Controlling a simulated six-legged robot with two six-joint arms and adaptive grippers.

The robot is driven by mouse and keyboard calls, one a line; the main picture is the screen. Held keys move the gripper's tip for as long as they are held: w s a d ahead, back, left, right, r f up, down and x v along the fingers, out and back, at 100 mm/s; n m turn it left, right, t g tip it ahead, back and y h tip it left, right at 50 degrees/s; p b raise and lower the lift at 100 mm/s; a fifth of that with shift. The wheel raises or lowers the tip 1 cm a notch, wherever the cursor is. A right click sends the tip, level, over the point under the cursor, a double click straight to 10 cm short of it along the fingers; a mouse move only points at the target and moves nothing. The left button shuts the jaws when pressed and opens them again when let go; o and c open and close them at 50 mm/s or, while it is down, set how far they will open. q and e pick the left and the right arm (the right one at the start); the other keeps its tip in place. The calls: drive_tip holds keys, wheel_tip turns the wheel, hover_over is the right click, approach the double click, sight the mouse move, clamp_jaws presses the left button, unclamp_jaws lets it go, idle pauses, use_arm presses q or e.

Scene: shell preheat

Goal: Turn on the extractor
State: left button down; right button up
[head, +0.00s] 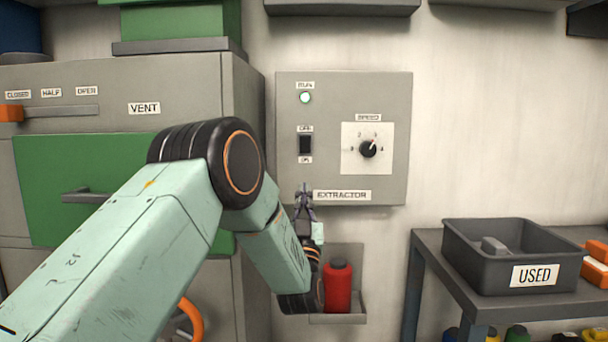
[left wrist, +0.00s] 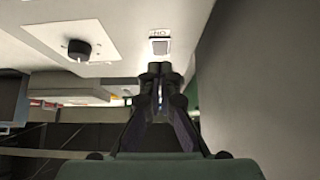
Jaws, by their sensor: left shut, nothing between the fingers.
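The extractor panel (head: 343,95) is a grey box on the wall. Its black rocker switch (head: 305,145) has OFF above and ON below. The run lamp (head: 305,98) above looks bright pale green. The speed knob (head: 368,149) on a white dial points between 3 and 4. My left gripper (head: 304,189) is shut and empty, pointing up just below the switch's ON label. The speed knob (left wrist: 78,50) shows at left there. My right gripper is out of view.
A grey cabinet with a green door (head: 70,165) and an orange-ended vent lever (head: 55,112) stands left. A red bottle (head: 338,287) sits in a wall holder below the panel. A dark USED bin (head: 480,262) stands on a shelf at right. The wall right of the panel is clear.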

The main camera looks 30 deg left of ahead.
use_arm(q)
drive_tip(key=s+d+f+m+g+h, duration=0.1)
drive_tip(key=s+d+f+g+h, duration=0.25)
drive_tip(key=f, duration=0.65)
drive_tip(key=s+d+f+m+g+h, duration=0.2)
drive_tip(key=s+d+f+g+h, duration=0.15)
drive_tip(key=f, duration=0.75)
drive_tip(key=s+d+f+m+g+h, duration=0.1)
drive_tip(key=s+d+f+g+h, duration=0.25)
drive_tip(key=f, duration=0.65)
drive_tip(key=s+d+f+g+h+p, duration=0.1)
drive_tip(key=s+d+f+g, duration=0.15)
drive_tip(key=s+f, duration=0.5)
drive_tip(key=s+d+f+g+h+p, duration=0.15)
drive_tip(key=s+f+g, duration=0.25)
drive_tip(key=s, duration=0.6)
drive_tip(key=s+d+f+m+g, duration=0.1)
drive_tip(key=s+g, duration=0.4)
drive_tip(key=s, duration=1.3)
drive_tip(key=shift+s+d+f+m, duration=0.2)
drive_tip(key=shift+d+f+m, duration=0.2)
drive_tip(key=shift+d+f, duration=0.25)
